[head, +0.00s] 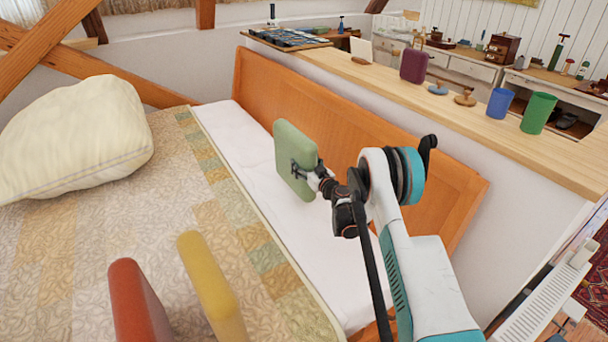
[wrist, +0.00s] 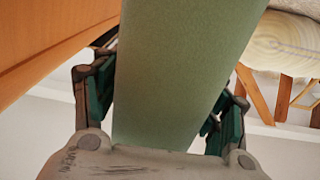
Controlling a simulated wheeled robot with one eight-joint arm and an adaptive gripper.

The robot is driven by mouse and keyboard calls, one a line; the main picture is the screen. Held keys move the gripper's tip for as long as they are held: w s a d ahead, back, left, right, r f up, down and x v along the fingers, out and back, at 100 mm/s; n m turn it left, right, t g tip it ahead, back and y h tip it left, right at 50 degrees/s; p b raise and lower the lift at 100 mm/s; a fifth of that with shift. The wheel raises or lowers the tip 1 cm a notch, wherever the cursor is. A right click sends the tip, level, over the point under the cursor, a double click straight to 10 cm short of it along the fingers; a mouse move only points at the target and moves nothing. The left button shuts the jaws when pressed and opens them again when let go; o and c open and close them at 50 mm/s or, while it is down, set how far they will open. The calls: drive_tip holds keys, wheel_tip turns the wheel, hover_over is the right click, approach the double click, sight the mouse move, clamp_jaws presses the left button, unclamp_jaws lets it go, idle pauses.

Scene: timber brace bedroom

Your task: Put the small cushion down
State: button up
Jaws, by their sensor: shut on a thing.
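The small green cushion (head: 290,150) is held upright above the white sheet strip of the bed (head: 240,150), near the wooden headboard. My gripper (head: 312,178) is shut on its near side. In the wrist view the green cushion (wrist: 180,75) fills the middle, between the two fingers of my gripper (wrist: 165,120). The cushion appears clear of the bed, though its exact height is hard to tell. Its far side is hidden.
A cream pillow (head: 80,140) lies on the patterned quilt (head: 180,200) at left.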

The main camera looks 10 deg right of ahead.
wheel_tip(320, 180, down, 4)
drive_tip(key=shift+r+b, duration=0.15)
drive_tip(key=shift+b, duration=0.45)
drive_tip(key=o, duration=1.5)
